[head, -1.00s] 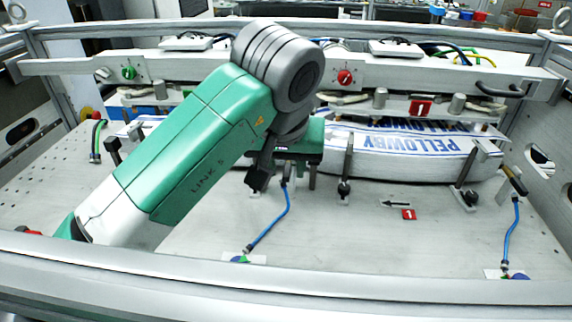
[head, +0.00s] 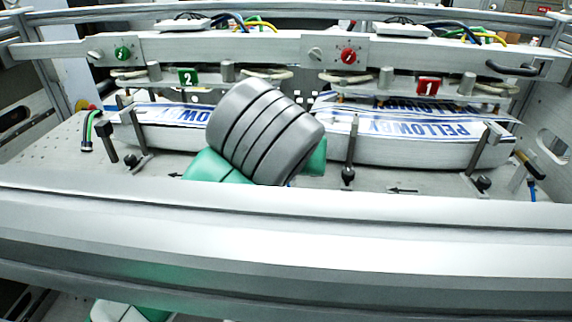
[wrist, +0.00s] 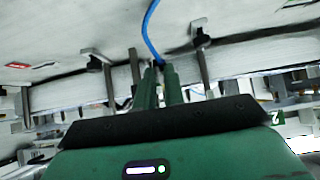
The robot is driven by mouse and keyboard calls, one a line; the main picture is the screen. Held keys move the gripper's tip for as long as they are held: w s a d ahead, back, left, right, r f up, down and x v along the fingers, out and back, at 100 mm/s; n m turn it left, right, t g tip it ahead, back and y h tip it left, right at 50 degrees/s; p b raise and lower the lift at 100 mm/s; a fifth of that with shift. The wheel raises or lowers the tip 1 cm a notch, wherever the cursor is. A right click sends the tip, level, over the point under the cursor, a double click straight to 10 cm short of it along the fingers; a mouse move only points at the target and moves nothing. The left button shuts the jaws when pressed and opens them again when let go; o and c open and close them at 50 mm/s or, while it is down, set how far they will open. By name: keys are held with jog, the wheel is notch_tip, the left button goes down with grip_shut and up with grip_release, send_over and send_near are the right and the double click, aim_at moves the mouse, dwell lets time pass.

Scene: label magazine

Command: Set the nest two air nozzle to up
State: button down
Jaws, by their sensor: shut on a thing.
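In the wrist view my gripper (wrist: 160,70) has its two green fingers closed around the end of a blue hose (wrist: 151,32), where the nest two air nozzle is. The nozzle is mostly hidden between the fingers, so I cannot tell its setting. In the head view my grey and green arm hides the gripper and this nozzle. Nest two carries a green 2 plate (head: 187,77) on the left, above a label stack (head: 165,115). The other air nozzle (head: 528,165), with a yellowish body, stands tilted at the right end of nest one, apart from my gripper.
Nest one, with a red 1 plate (head: 428,87) and a Pellowby label stack (head: 400,125), lies at the right. Upright posts (head: 350,150) stand before the stacks. A broad front rail (head: 290,225) hides the near deck. A green knob (head: 122,53) and red knob (head: 348,56) sit on the beam.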

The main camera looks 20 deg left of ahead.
jog(key=shift+f, duration=0.1)
jog(key=c, duration=1.5)
grip_release()
jog(key=p+v, duration=0.1)
jog(key=v, duration=0.6)
jog(key=shift+s+d+r+p, duration=0.1)
jog(key=shift+s+r+p, duration=0.2)
jog(key=shift+p, duration=0.1)
